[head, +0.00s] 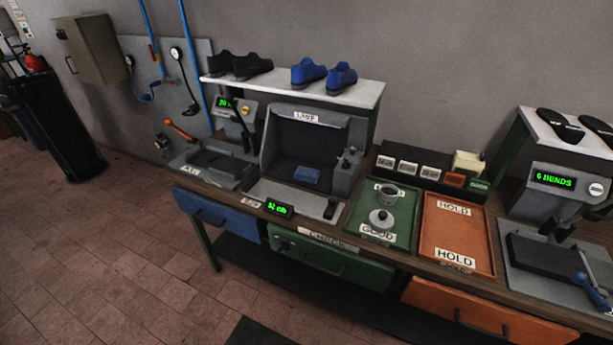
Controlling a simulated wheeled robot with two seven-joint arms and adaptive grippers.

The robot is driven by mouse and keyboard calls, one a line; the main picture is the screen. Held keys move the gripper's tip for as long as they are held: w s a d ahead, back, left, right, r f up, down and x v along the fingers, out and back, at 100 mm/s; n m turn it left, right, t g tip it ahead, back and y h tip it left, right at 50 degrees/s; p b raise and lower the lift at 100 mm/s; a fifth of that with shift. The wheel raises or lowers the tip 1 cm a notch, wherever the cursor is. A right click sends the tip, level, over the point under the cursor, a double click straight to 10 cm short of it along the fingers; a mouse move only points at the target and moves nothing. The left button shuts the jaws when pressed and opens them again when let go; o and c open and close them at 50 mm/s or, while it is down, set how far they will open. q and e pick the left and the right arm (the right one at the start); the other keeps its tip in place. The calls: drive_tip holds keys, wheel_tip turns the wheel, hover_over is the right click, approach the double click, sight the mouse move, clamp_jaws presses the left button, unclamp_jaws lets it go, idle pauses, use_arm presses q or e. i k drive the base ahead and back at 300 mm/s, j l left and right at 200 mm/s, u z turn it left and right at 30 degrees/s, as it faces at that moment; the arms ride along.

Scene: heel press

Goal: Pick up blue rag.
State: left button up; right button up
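A small flat blue piece that looks like the folded blue rag (306,178) lies inside the grey booth labelled LAMP (306,137), near the front of its floor. Nothing touches it from above, and the booth is open toward me. Neither of my grippers shows in the head view.
A shelf (290,88) above the booth holds dark and blue shoes. A lever press (212,165) stands left of it. A green GOOD tray (403,235) with metal pieces and an empty orange HOLD tray (456,230) lie right. Another machine (560,255) stands far right.

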sight(306, 174)
drive_tip(key=i+j+z, duration=0.35)
drive_tip(key=j+z, duration=0.15)
drive_tip(key=j, duration=0.85)
drive_tip(key=i+j+z, duration=0.15)
drive_tip(key=j+z, duration=0.3)
drive_tip(key=j, duration=0.9)
drive_tip(key=k+j+z, duration=0.1)
drive_tip(key=j+z, duration=0.4)
drive_tip(key=j, duration=0.9)
